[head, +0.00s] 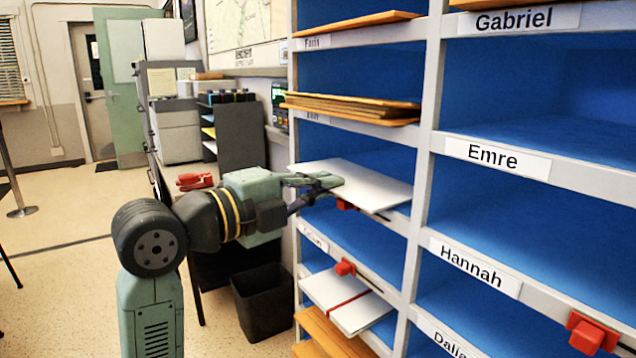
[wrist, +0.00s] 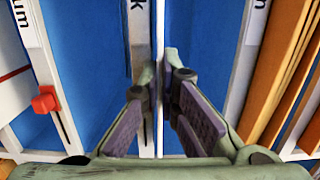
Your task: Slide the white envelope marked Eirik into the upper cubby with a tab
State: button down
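The white envelope (head: 375,188) lies flat at the mouth of a left-column cubby in the head view, its near end sticking out past the front. In the wrist view the envelope (wrist: 159,95) shows edge-on as a thin pale strip between my fingertips. My gripper (head: 318,184) is shut on its outer end, one finger above and one below. The cubby lip (wrist: 140,45) beside it carries a label ending in "k"; the rest is hidden. A red tab (head: 346,205) sits just under the envelope on that lip. Any name on the envelope is unreadable.
The cubby above holds a stack of orange envelopes (head: 350,106). The one below has a red tab (head: 345,267) and a white envelope with a red band (head: 345,300). A grey divider (head: 421,150) stands to the right. A black bin (head: 263,302) is on the floor.

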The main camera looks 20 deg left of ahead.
jog(key=c, duration=2.3)
grip_release()
jog(key=o, duration=0.6)
jog(key=o, duration=0.5)
jog(key=shift+f, duration=0.45)
jog(key=shift+s+a, duration=0.1)
jog(key=a+v, duration=0.1)
jog(key=v, duration=0.8)
jog(key=shift+a+f+p, duration=0.15)
jog(key=shift+a+p, duration=0.05)
jog(key=shift+p, duration=0.1)
